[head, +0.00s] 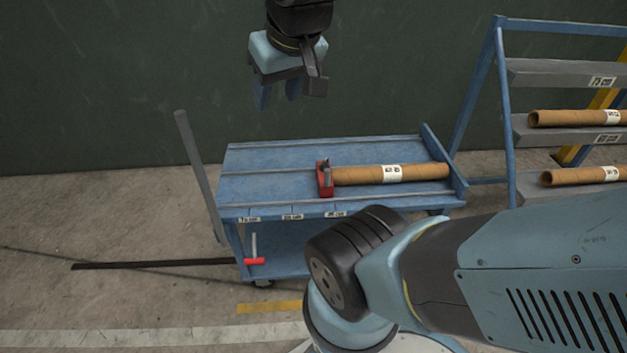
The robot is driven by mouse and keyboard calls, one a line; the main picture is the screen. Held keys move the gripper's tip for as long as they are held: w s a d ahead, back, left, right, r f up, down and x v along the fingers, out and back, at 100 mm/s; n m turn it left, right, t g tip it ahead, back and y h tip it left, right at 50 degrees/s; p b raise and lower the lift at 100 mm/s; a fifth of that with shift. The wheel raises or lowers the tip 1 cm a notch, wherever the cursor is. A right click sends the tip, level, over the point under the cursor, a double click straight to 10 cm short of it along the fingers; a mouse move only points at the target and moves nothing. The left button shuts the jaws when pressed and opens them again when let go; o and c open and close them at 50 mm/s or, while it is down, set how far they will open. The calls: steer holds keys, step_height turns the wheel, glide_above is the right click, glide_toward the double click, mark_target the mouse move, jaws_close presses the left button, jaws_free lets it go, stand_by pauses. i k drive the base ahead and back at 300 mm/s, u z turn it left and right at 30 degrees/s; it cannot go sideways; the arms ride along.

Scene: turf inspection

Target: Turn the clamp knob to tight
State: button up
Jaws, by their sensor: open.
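A red clamp (321,180) stands on the blue cart's top at the left end of a brown cardboard tube (365,175), which carries a white label. A small grey part shows at the top of the clamp; whether it is the knob, and how far it is turned, is too small to tell. My gripper (279,97) hangs above and behind the cart in the picture, fingers pointing down, open and empty. It is up and to the left of the clamp, well apart from it.
The blue cart (262,189) has a grey handle (198,172) at its left and a red-ended lever (254,261) below its front edge. A blue rack (503,110) with more tubes stands at the right. The cart top's left part is clear. My arm covers the lower right.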

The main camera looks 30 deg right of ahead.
mark_target(321, 167)
steer(key=u, duration=0.65)
steer(key=k, duration=1.05)
steer(key=z, duration=1)
steer(key=i, duration=1)
